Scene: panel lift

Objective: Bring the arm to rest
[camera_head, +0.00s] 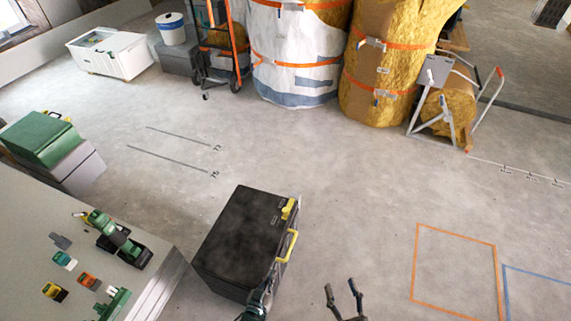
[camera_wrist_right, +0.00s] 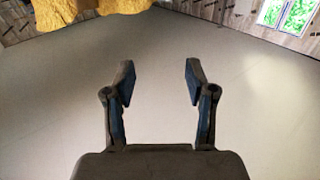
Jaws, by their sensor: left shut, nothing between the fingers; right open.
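My left gripper (camera_head: 271,277) shows at the bottom of the head view. It is shut and empty, and overlaps the lower right edge of a black case (camera_head: 240,235) in the picture; I cannot tell if they touch. My right gripper (camera_head: 344,290) is open and empty at the bottom edge, to the right of the case. In the right wrist view its two fingers (camera_wrist_right: 159,75) stand wide apart with only bare floor between them.
The black case has a yellow handle (camera_head: 287,246). A workbench (camera_head: 40,230) with tools stands at the left. An orange floor outline (camera_head: 455,239) lies at the right. Large wrapped rolls (camera_head: 297,50) stand at the back. The middle floor is clear.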

